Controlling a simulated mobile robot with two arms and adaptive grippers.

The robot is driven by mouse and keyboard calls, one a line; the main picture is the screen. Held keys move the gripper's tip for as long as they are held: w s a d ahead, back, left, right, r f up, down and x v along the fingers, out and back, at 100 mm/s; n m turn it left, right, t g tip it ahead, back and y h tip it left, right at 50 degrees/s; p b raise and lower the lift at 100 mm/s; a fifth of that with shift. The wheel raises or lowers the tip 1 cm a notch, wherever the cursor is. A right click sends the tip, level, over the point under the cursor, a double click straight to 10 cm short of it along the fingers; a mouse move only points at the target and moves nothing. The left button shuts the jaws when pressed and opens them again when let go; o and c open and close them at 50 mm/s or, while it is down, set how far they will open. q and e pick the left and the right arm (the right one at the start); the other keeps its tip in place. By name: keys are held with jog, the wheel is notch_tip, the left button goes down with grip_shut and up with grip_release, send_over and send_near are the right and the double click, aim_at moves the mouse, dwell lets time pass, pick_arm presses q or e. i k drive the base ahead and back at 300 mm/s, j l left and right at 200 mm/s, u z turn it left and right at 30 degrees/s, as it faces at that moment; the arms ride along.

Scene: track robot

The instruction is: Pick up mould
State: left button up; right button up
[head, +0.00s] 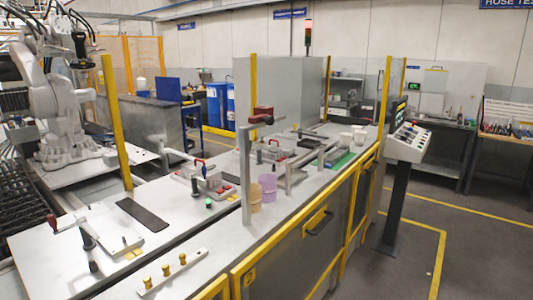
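Nothing in the head view can be told for certain as the mould. A dark flat plate (142,214) lies on the long workbench (112,274) at the front left. A clamp fixture with red handles (205,180) stands behind it, near the bench's middle. A tan cup (255,197) and a purple cup (267,187) stand side by side near an upright grey post. White cups (351,137) stand at the far right end. Neither of my grippers shows in this view.
Yellow posts (117,122) and a grey upright post (245,175) rise from the bench. A white industrial arm (57,100) stands behind at left. A control panel on a stand (408,140) is at the right. The floor (470,225) at right is clear.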

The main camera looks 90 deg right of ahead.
aim_at(336, 155)
jog(key=z, duration=3.3)
jog(key=i+l+z, duration=0.3)
jog(key=i+l, duration=0.15)
jog(key=i, duration=0.25)
jog(key=i+l+z, duration=0.3)
jog(key=i, duration=0.45)
jog(key=i+z, duration=0.35)
jog(key=i, duration=0.35)
